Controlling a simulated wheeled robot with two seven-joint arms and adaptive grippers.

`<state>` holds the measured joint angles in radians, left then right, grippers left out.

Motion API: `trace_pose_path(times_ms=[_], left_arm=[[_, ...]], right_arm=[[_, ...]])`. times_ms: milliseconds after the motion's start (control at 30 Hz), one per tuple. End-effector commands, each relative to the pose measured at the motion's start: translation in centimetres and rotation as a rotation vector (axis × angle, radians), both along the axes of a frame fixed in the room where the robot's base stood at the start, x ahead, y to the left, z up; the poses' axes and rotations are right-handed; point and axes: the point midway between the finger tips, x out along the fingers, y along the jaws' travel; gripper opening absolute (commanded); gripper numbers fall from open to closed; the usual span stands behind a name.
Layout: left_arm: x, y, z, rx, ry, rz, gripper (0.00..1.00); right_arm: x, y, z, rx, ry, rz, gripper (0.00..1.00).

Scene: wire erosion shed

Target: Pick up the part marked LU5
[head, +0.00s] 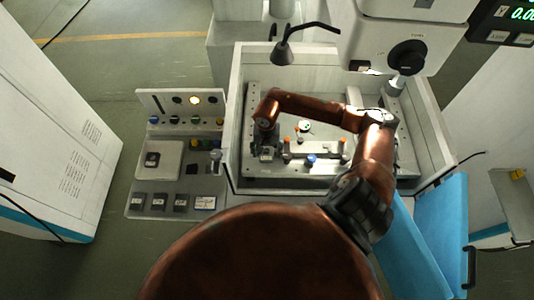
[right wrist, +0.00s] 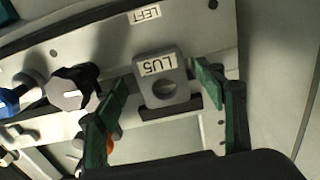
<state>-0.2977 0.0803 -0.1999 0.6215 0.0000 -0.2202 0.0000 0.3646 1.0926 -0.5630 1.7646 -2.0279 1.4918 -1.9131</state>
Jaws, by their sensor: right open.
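The part marked LU5 (right wrist: 174,88) is a small grey block with a round hole and a white label, in the middle of the right wrist view. It sits by the pale rail marked LEFT (right wrist: 100,35). My right gripper (right wrist: 160,78) is open, with one green-padded finger on each side of the part. Gaps show between the fingers and the block. In the head view my right gripper (head: 265,137) reaches down at the left end of the work tank (head: 233,150); the part is small and hard to make out there. My left gripper is not in view.
A dark knob-like clamp (right wrist: 72,88) and a blue knob (right wrist: 12,103) stand left of the part. In the head view, a lamp (head: 284,53) hangs over the tank's back wall. A control panel (head: 175,190) stands left of the tank.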

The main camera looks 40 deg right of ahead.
Motion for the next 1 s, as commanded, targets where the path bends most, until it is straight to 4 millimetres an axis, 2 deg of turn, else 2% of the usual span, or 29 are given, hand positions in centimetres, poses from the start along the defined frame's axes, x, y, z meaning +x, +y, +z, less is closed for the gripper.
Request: trace_pose_path(times_ms=[167, 600, 1000], left_arm=[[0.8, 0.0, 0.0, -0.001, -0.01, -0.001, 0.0], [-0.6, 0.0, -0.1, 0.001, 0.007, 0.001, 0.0], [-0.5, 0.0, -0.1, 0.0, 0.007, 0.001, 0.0]], right_arm=[[0.0, 0.0, 0.0, 0.0, -0.001, 0.0, 0.63], [0.0, -0.1, 0.0, 0.0, -0.001, -0.001, 0.33], [0.0, -0.1, 0.0, 0.0, -0.003, -0.001, 0.05]])
